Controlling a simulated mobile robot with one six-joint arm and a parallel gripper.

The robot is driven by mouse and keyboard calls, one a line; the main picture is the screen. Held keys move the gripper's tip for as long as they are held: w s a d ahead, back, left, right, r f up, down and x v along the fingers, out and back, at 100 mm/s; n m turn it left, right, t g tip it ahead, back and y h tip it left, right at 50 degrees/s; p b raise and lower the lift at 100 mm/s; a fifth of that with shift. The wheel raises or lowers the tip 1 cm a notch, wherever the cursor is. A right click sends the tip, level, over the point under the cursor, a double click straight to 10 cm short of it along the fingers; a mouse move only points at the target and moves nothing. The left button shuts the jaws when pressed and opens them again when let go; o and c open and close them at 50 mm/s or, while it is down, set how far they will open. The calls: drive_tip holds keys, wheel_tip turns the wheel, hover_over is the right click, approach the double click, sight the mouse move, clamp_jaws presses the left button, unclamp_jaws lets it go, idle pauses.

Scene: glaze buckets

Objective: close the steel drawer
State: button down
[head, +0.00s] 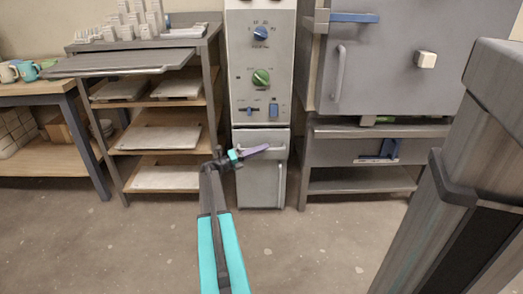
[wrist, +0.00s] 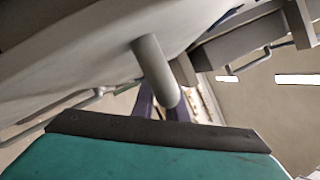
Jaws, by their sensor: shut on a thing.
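The fingers are shut on the handle. In the wrist view a grey rod of the handle (wrist: 155,70) runs down to the purple fingers (wrist: 165,108), which are partly hidden behind my gripper's dark edge. How far the drawer stands out is hard to tell from here.
Above the drawer is the control panel (head: 262,60) with blue and green knobs. A shelf rack (head: 212,90) stands close on the left. A grey kiln-like cabinet (head: 400,60) stands on the right. The floor (head: 140,240) in front is clear.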

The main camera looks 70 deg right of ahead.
drive_tip(key=shift+w+d+p, duration=0.35)
drive_tip(key=shift+d+p, duration=0.45)
drive_tip(key=shift+w+d+p, duration=0.3)
drive_tip(key=shift+d+p, duration=0.5)
drive_tip(key=shift+r, duration=0.1)
drive_tip(key=c, duration=2)
unclamp_jaws()
drive_tip(key=shift+d, duration=0.1)
drive_tip(key=shift+c, duration=0.2)
drive_tip(key=p+v, duration=0.4)
drive_tip(key=v, duration=1)
